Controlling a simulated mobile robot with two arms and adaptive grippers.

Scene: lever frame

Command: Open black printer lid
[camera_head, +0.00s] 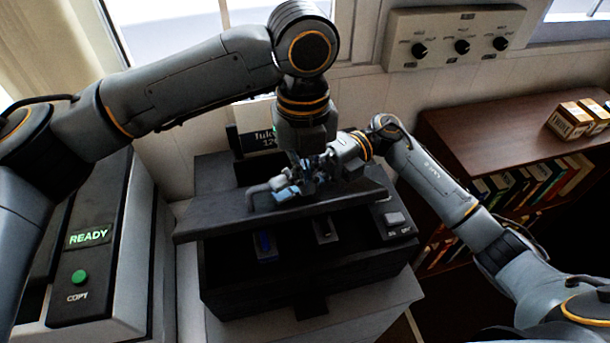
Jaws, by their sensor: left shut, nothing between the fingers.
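The black printer (300,288) stands in the middle on a light stand. Its flat dark lid (218,224) lies across the upper part, with its front edge above the printer's front section. A dark recess with a blue piece (264,243) shows below that edge. A grey handle (256,190) is on the lid. My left gripper (290,190) points down over the lid beside the handle and is shut and empty. My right gripper (322,170) reaches in from the right, close against the left one. Its fingers overlap the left gripper, so their opening is hidden.
A copier (125,215) with a green READY display stands at the left. A wooden bookshelf (485,140) with books and small boxes (570,119) is at the right. A panel with several knobs (455,40) is on the wall. A small dark display (262,138) stands behind the lid.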

